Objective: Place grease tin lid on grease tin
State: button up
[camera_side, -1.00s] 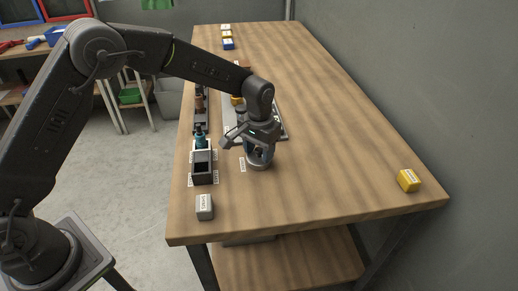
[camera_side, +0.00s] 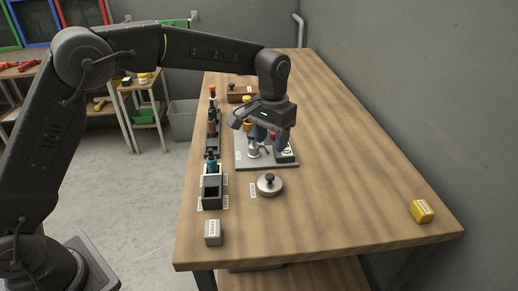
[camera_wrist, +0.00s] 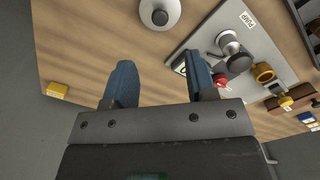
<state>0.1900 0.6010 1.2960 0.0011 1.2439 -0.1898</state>
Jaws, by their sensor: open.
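The grease tin lid (camera_side: 269,184), a round silver-grey disc with a dark knob on top, rests level on the near part of the bench beside a small white label. It also shows at the top of the wrist view (camera_wrist: 159,14). A low grey rim shows under its edge; I cannot clearly tell the grease tin apart from the lid. My gripper (camera_side: 270,137) is above and beyond it, over the grey board. Its blue fingers are apart with nothing between them, as the wrist view (camera_wrist: 163,75) also shows.
The grey board (camera_side: 247,162) holds a silver fitting (camera_side: 253,148), a red-topped part and a yellow part. A dark open box (camera_side: 212,191) and a row of bottles stand to the left. A grey block (camera_side: 213,233) and a yellow block (camera_side: 421,211) lie nearer.

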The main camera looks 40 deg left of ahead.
jog(key=s+a+r+t, duration=0.25)
jog(key=s+r, duration=0.25)
jog(key=s, duration=0.3)
jog(key=s+a+r+t, duration=0.1)
jog(key=s+a+r, duration=0.3)
jog(key=s+r, duration=0.25)
jog(key=s+a+f+t, duration=0.1)
jog(key=s+f, duration=0.1)
jog(key=s, duration=0.5)
jog(key=s+a+f+t, duration=0.1)
jog(key=s+a+f, duration=0.1)
jog(key=s, duration=0.6)
jog(key=shift+f, duration=0.15)
